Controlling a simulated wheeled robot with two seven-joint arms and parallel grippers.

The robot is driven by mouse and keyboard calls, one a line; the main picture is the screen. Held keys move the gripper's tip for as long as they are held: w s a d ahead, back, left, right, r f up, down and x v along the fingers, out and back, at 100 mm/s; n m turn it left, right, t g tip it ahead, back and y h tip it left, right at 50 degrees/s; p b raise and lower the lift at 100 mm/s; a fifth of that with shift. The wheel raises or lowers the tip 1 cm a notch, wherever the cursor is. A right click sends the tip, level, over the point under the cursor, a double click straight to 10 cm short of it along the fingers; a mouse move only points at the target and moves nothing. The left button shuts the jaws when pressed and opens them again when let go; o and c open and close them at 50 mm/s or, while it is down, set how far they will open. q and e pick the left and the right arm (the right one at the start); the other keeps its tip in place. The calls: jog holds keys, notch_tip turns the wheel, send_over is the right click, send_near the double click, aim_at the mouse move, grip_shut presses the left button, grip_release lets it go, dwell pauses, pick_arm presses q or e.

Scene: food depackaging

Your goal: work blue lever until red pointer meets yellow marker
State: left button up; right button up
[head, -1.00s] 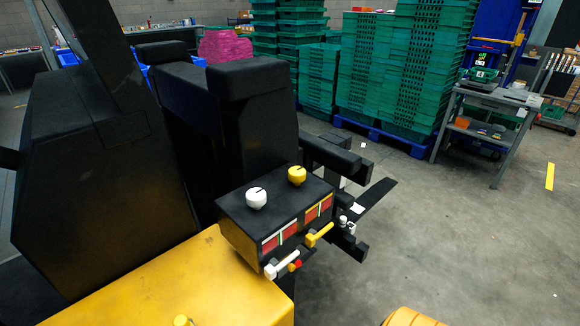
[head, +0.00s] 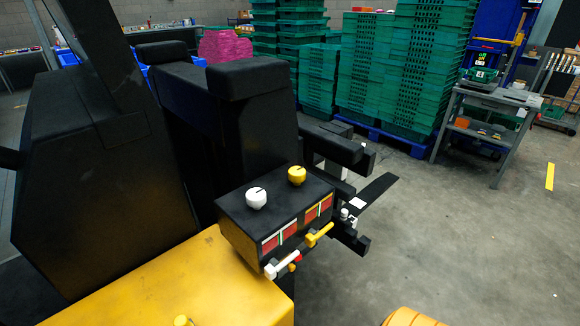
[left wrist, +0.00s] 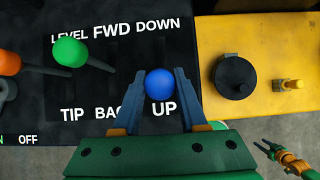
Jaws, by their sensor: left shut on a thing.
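In the left wrist view my left gripper (left wrist: 158,108) is shut on the blue lever's round knob (left wrist: 160,84), with one finger on each side. The lever stands on a black panel (left wrist: 25,105) lettered LEVEL, FWD, DOWN above and TIP, BACK, UP below; its shaft is hidden. In the head view a small red piece (head: 297,258), perhaps the pointer, shows just behind the white bar (head: 282,265) on the black box (head: 245,218). A yellow bar (head: 319,235) sticks out to its right; I cannot tell whether it is the marker.
A green knob (left wrist: 70,52) and an orange knob (left wrist: 9,62) stand left of the blue one. A yellow surface (left wrist: 222,35) with a black cap (left wrist: 234,76) lies to the right. Green crates (head: 400,75) stack beyond open floor (head: 470,230).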

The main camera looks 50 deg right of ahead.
dwell(0.4)
pick_arm(q)
jog(key=w+p, duration=0.2)
jog(key=w+r+p, duration=0.1)
jog(key=w+p, duration=0.1)
jog(key=shift+w+d+r+p, duration=0.15)
jog(key=shift+d+r+p, duration=0.05)
jog(key=shift+p, duration=0.1)
jog(key=shift+w+f, duration=0.2)
jog(key=shift+w, duration=0.05)
jog(key=shift+f, duration=0.1)
jog(key=o, duration=1)
jog(key=shift+s, duration=0.1)
jog(key=shift+c, duration=0.2)
jog(key=p+v, duration=0.2)
jog(key=v, duration=0.5)
jog(key=shift+s+r+p, duration=0.2)
jog(key=shift+r+p, duration=0.15)
jog(key=shift+s, duration=0.1)
